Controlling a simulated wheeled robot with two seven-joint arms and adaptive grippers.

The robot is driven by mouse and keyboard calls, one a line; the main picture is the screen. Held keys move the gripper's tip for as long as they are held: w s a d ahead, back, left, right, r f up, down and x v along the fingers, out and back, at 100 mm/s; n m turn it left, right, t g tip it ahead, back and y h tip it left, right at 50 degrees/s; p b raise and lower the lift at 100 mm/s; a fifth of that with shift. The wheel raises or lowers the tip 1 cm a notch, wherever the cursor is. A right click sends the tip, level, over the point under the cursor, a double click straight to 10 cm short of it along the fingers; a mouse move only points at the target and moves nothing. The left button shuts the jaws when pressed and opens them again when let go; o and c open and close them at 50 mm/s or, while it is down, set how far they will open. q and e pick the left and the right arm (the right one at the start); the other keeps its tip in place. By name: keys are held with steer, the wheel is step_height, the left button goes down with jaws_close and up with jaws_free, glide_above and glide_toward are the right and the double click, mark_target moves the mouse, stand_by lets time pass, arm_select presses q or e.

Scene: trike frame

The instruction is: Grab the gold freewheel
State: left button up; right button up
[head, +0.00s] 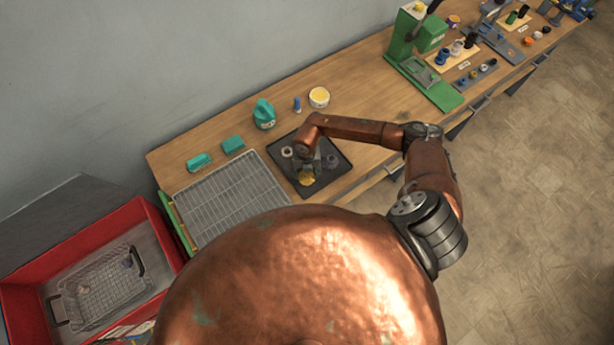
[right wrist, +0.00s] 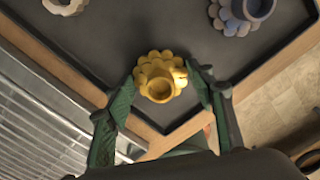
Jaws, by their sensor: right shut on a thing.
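The gold freewheel (right wrist: 160,78) is between the two green fingers of my right gripper (right wrist: 166,90) in the right wrist view, and the fingers are shut on it. In the head view the gold freewheel (head: 306,178) shows at the near part of the black tray (head: 335,174), partly hidden by my right gripper (head: 312,170). I cannot tell whether it touches the tray. A pale freewheel (right wrist: 64,4) and a grey-blue freewheel (right wrist: 240,14) lie on the tray, apart from the gripper. My left gripper is not in view.
A wire rack (head: 222,203) lies left of the tray. A teal jug (head: 264,114), a blue bottle (head: 297,104) and a yellow-topped tub (head: 319,97) stand behind it. A green press (head: 420,75) stands farther right. A red bin (head: 70,245) with a wire basket stands lower left.

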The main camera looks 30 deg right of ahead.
steer(key=c, duration=0.5)
steer(key=shift+r, duration=0.15)
